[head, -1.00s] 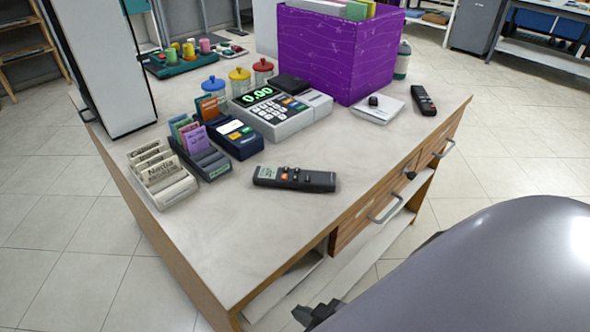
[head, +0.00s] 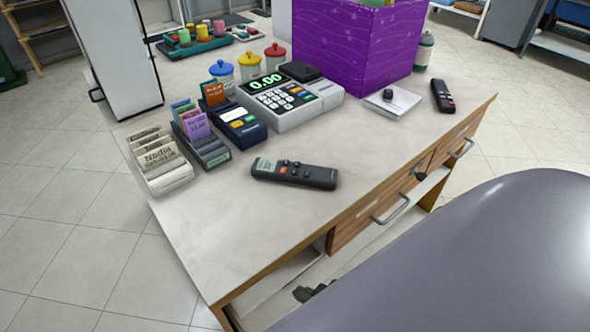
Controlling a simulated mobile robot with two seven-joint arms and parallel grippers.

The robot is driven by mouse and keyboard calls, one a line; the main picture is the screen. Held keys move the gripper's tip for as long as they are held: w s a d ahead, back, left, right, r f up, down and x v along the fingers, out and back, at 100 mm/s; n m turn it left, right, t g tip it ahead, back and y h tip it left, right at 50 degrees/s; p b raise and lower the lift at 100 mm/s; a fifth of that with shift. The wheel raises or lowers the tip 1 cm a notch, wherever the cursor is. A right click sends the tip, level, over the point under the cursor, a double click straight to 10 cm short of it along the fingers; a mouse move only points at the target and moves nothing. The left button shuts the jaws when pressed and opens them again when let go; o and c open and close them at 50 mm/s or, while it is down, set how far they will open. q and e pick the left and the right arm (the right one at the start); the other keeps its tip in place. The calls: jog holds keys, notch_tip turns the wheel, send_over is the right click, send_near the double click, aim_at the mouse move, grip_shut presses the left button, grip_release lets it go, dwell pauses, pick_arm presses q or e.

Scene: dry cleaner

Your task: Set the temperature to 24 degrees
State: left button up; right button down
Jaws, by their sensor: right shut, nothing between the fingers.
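A dark remote control (head: 294,174) lies flat on the counter (head: 235,225) near its front. It has a small pale display at its left end, an orange button and several dark buttons; the display's reading is too small to tell. A second dark remote (head: 443,96) with a red button lies near the counter's right edge. My right gripper (head: 314,291) shows only as a small dark part below the counter's front edge, mostly hidden by my grey arm. It is shut and empty, apart from both remotes. My left gripper is out of view.
A cash register (head: 290,98), card terminal (head: 237,122) and card holders (head: 203,143) stand left of and behind the near remote. A purple box (head: 365,50) stands at the back. Drawers with protruding handles (head: 391,208) line the counter's front. The counter's near corner is clear.

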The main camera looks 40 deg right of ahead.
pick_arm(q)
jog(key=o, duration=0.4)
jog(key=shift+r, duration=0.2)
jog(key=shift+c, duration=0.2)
pick_arm(e)
notch_tip(320, 180, up, 18)
jog(key=w+d+n+g+p, duration=0.2)
jog(key=n+g+p, duration=0.15)
jog(key=p, duration=0.65)
jog(key=w+r+n, duration=0.1)
jog(key=w, duration=0.1)
jog(key=w+d+r+n, duration=0.1)
jog(key=w, duration=0.1)
jog(key=w+r+n+t, duration=0.1)
jog(key=w, duration=0.2)
jog(key=shift+d+r+p, duration=0.15)
jog(key=shift+r+p, duration=0.05)
jog(key=shift+p, duration=0.2)
pick_arm(q)
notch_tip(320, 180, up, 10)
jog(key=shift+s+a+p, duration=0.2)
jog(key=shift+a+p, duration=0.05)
jog(key=shift+p, duration=0.2)
pick_arm(e)
jog(key=w+d+r+n, duration=0.3)
jog(key=w+d+r, duration=0.3)
jog(key=w+r, duration=0.1)
jog(key=shift+w+d+r+t, duration=0.3)
jog(key=shift+w+d+t, duration=0.1)
jog(key=shift+w+t, duration=0.05)
